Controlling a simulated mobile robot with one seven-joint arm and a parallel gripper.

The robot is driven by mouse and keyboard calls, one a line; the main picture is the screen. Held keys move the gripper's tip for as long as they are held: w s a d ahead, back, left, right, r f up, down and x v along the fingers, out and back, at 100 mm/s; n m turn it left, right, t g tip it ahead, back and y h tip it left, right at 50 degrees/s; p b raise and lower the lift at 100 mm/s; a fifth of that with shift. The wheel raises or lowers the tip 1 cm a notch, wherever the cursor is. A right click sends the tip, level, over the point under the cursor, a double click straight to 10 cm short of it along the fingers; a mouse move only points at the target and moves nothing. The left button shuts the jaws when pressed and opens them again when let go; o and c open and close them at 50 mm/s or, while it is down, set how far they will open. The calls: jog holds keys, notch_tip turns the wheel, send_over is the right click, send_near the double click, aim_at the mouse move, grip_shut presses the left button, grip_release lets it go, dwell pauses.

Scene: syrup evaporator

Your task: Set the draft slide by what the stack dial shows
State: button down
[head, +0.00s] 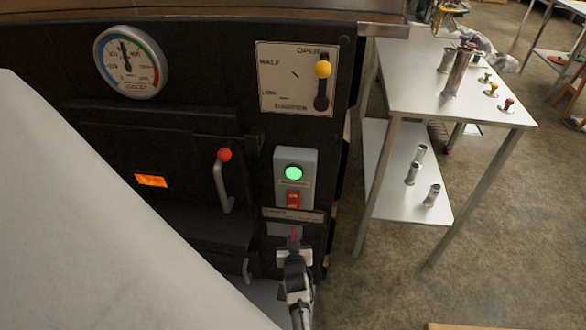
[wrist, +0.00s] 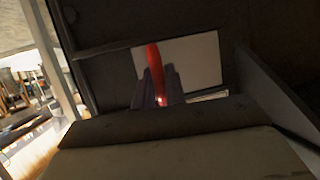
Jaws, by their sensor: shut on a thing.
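The round stack dial (head: 131,62) is on the black front at upper left, with blue, green and red bands. Its needle points nearly straight up, slightly left; the exact band under it is hard to tell. The draft slide's red handle (head: 295,233) stands at a pale plate (head: 284,229) low on the right of the front. My gripper (head: 294,250) is at that handle. In the wrist view my gripper (wrist: 159,84) is shut on the red handle (wrist: 153,58), with the pale plate (wrist: 204,62) behind it. The handle's lower part is partly hidden by the fingers.
A plate with a yellow-knobbed lever (head: 323,70), set near OPEN, is above. A switch box (head: 295,155) with a green light is below it. A red-knobbed door handle (head: 222,185) juts out left of my gripper. A metal table (head: 415,95) stands right.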

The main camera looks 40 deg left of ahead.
jog(key=shift+s+a+b, duration=0.5)
jog(key=shift+a+b, duration=0.2)
jog(key=shift+a, duration=0.15)
jog(key=c, duration=1.5)
grip_release()
jog(key=shift+a, duration=0.1)
jog(key=shift+o, duration=0.2)
jog(key=shift+d, duration=0.2)
